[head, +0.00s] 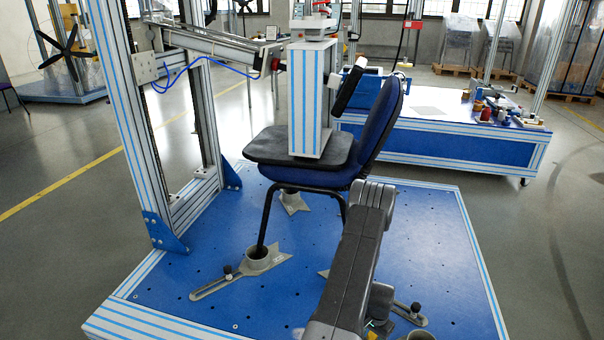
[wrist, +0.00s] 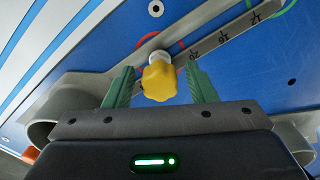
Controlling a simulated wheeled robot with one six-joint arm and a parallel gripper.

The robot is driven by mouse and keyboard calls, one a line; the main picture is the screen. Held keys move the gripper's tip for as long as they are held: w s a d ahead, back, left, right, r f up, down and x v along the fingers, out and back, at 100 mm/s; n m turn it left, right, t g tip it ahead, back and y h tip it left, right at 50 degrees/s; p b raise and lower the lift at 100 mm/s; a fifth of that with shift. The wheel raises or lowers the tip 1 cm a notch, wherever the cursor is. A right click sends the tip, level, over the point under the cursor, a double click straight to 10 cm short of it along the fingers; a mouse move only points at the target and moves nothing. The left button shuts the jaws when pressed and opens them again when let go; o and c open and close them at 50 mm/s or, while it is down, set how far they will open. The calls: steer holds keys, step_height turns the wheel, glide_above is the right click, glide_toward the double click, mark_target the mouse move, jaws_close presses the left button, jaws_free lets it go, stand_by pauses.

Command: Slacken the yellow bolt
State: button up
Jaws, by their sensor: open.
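The yellow bolt (wrist: 159,82) has a lobed knob head and shows in the wrist view, in front of a pale collar beside a grey slotted bar marked with numbers. My gripper (wrist: 160,88) is open, with one green finger on each side of the bolt and a visible gap on both sides. The bolt lies between the fingers, nearer the right one. In the head view my dark arm reaches down at the lower middle; the gripper and the yellow bolt cannot be made out there.
A blue chair (head: 372,128) stands on the blue platform (head: 200,270), its legs in grey foot clamps (head: 262,262). A tall aluminium frame (head: 125,120) rises at the left. A blue bench (head: 450,146) with several small items stands behind. Grey floor is clear at right.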

steer(key=shift+f+m+b, duration=0.1)
steer(key=shift+m+b, duration=0.45)
steer(key=shift+m, duration=1.45)
steer(key=shift+m+b, duration=0.5)
steer(key=shift+m, duration=0.2)
steer(key=m, duration=0.2)
steer(key=shift+m+b, duration=0.3)
steer(key=shift+c, duration=0.2)
